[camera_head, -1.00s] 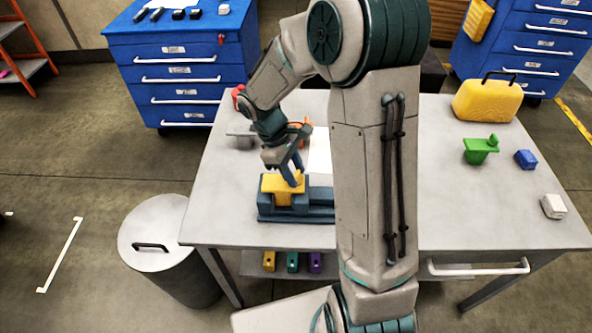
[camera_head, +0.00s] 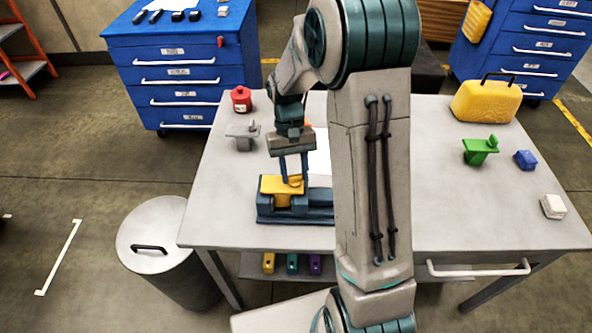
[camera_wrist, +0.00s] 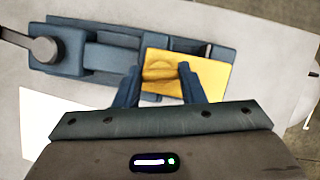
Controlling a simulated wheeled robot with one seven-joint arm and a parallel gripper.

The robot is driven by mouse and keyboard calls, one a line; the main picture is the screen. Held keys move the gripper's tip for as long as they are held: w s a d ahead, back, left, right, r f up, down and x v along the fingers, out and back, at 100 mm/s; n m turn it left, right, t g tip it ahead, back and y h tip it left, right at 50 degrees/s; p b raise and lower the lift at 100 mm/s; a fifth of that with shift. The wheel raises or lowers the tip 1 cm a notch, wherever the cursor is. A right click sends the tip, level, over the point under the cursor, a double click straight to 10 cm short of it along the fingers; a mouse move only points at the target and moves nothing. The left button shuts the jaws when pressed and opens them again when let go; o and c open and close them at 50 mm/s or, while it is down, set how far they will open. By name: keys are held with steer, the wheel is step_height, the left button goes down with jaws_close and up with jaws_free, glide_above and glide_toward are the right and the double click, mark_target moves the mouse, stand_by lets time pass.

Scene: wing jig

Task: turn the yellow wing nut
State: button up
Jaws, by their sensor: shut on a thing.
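The yellow wing nut (camera_head: 295,180) sits on a yellow plate (camera_head: 269,185) in a dark blue jig (camera_head: 280,216) on the table. My gripper (camera_head: 294,178) points down over it, with one finger on each side, shut on the nut. In the wrist view, the rounded wing nut (camera_wrist: 158,68) lies between the two separated blue fingers (camera_wrist: 158,78). The yellow plate (camera_wrist: 213,75) spreads to the right there, and the jig (camera_wrist: 105,58) runs to the left. Contact at the fingertips is partly hidden.
A grey knobbed lever (camera_wrist: 43,48) stands at the jig's end in the wrist view. A red canister (camera_head: 241,99) and a grey part (camera_head: 243,134) stand behind the jig at left. A green part (camera_head: 480,150), blue block (camera_head: 525,159) and yellow case (camera_head: 487,101) are at right.

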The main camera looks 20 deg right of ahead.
steer(key=shift+m+y, duration=0.5)
steer(key=shift+m, duration=0.8)
steer(key=shift+d+m, duration=0.1)
steer(key=shift+m, duration=0.2)
steer(key=o, duration=1)
steer(key=b+v, duration=0.1)
steer(key=v, duration=1.2)
steer(key=shift+d+r, duration=0.25)
steer(key=shift+r, duration=0.2)
steer(key=shift+s, duration=0.15)
